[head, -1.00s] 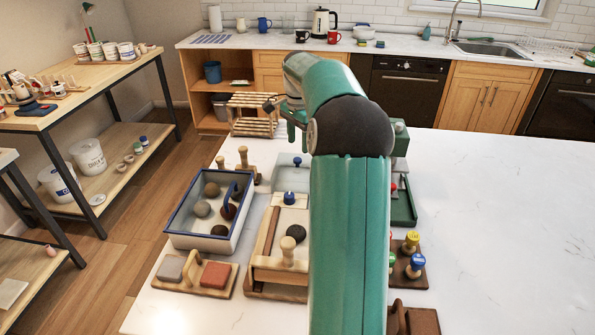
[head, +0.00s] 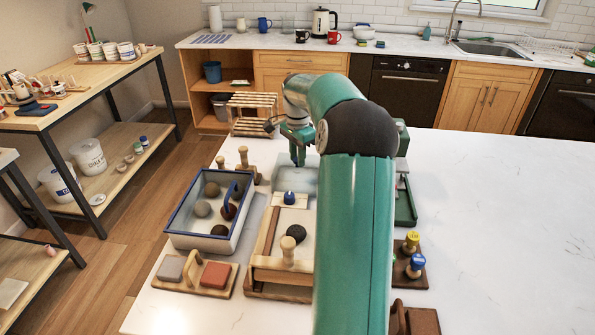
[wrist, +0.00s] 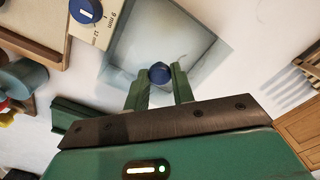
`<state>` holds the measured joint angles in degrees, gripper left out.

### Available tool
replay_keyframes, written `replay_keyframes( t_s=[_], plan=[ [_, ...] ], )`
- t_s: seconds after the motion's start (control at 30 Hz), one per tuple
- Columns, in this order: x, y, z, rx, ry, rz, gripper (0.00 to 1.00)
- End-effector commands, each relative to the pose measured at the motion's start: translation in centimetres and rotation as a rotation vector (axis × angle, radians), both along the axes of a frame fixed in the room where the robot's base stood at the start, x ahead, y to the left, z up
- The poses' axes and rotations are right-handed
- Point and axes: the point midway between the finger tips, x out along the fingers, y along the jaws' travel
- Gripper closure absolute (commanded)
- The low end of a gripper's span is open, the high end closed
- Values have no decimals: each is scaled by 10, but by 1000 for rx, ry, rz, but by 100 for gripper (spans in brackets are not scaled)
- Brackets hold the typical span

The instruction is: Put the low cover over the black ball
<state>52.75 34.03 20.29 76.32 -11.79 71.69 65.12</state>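The low cover (head: 280,178) looks like a clear, pale shallow box with a blue knob on top. It stands behind the wooden frame, partly hidden by my arm and gripper. In the wrist view the cover (wrist: 185,45) lies under my gripper, its blue knob (wrist: 160,72) at the fingertips, with a finger on either side. My gripper (head: 297,160) points down over the cover. Its fingers (wrist: 160,84) are apart, and I cannot tell whether they touch the knob. A black ball (head: 295,234) sits inside the wooden frame, in front of the cover.
A blue-rimmed tray (head: 180,218) with several balls stands left of the wooden frame (head: 262,264). Another blue knob (head: 289,197) is on the frame's far end. A green tray (head: 405,208) stands right.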

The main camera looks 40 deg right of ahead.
Motion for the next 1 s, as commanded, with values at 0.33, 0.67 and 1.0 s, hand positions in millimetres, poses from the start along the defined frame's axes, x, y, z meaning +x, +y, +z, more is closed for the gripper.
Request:
replay_keyframes(
  t_s=[0.33, 0.67, 1.0],
  plan=[
    [0, 0, 2, -1, -1, 0, 100],
    [-1, 1, 36, -3, -3, 1, 100],
    [-56, 45, 102, -3, -1, 1, 100]
  ],
)
